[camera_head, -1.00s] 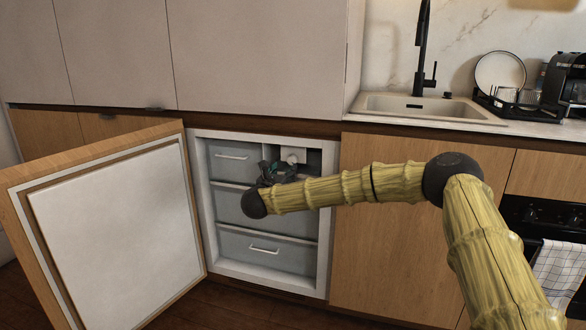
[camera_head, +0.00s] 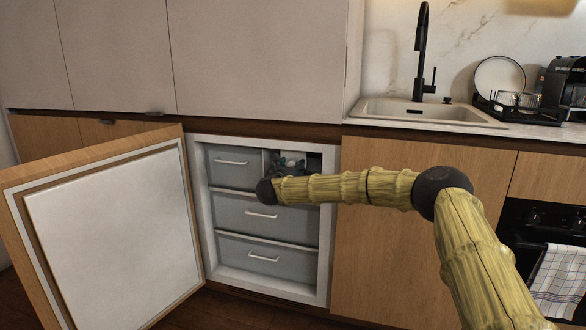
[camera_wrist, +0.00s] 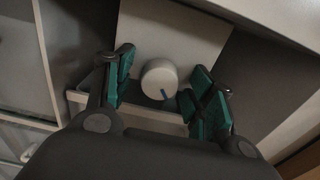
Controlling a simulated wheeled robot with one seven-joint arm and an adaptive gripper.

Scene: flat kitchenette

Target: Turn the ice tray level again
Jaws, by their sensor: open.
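My gripper (camera_head: 288,166) is at the small upper-right compartment of the open freezer. In the wrist view its two green-padded fingers (camera_wrist: 164,86) are open, one on each side of a round white knob (camera_wrist: 158,76). The knob has a short blue mark at its lower edge. I see gaps between the pads and the knob; contact is not visible. A pale panel (camera_wrist: 175,32) stands behind the knob. A light grey ledge (camera_wrist: 150,116) shows below it, partly hidden by my gripper; I cannot tell whether it is the ice tray or how the tray is tilted.
The freezer door (camera_head: 110,235) stands open on the left. Grey drawers (camera_head: 262,218) fill the freezer beside and below the compartment. The compartment's side walls are close to my fingers. A wooden cabinet front (camera_head: 420,245) is to the right, with the sink (camera_head: 425,110) above.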

